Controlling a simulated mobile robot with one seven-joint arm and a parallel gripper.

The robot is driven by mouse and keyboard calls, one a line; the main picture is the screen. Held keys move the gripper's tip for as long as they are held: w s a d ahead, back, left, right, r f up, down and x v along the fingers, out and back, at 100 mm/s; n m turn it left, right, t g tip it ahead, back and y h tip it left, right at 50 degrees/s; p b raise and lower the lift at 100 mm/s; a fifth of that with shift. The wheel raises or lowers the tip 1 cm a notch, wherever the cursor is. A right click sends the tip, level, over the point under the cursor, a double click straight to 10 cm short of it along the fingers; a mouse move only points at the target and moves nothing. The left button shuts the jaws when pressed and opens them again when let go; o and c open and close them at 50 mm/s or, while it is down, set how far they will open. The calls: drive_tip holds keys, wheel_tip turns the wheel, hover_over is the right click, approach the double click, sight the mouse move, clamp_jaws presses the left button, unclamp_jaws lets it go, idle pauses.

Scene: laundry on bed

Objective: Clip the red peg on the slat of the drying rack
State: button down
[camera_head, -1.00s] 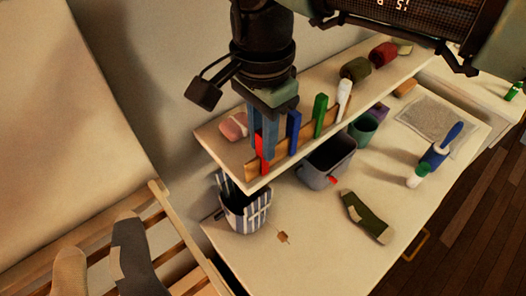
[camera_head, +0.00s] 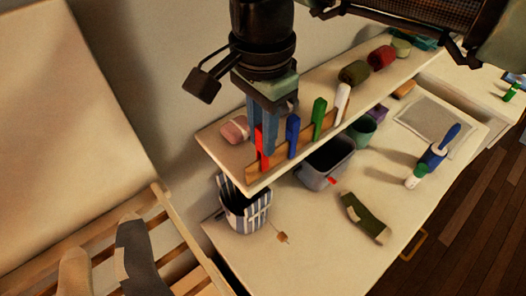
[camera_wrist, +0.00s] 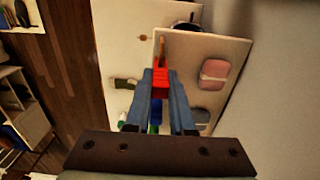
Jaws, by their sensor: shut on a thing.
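The red peg (camera_head: 260,148) stands upright at the near end of the wooden strip (camera_head: 333,118) on the upper shelf. My gripper (camera_head: 264,138) points down from above, shut on the red peg between its two blue-grey fingers. In the wrist view the red peg (camera_wrist: 160,82) shows between the fingertips (camera_wrist: 160,88). Its lower end overlaps the strip; whether it still grips the strip I cannot tell. The drying rack (camera_head: 163,200) is at the lower left, with wooden slats and socks (camera_head: 133,255) on it.
Blue (camera_head: 292,137), green (camera_head: 318,112) and white (camera_head: 342,100) pegs stand along the strip. A pink bundle (camera_head: 235,129) lies close left of my gripper. A striped basket (camera_head: 243,208) and a grey bin (camera_head: 326,162) stand below. Open air lies between shelf and rack.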

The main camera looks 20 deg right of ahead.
drive_tip(key=shift+r, duration=0.5)
drive_tip(key=shift+r+p, duration=1.35)
drive_tip(key=shift+r, duration=0.4)
drive_tip(key=shift+f, duration=0.1)
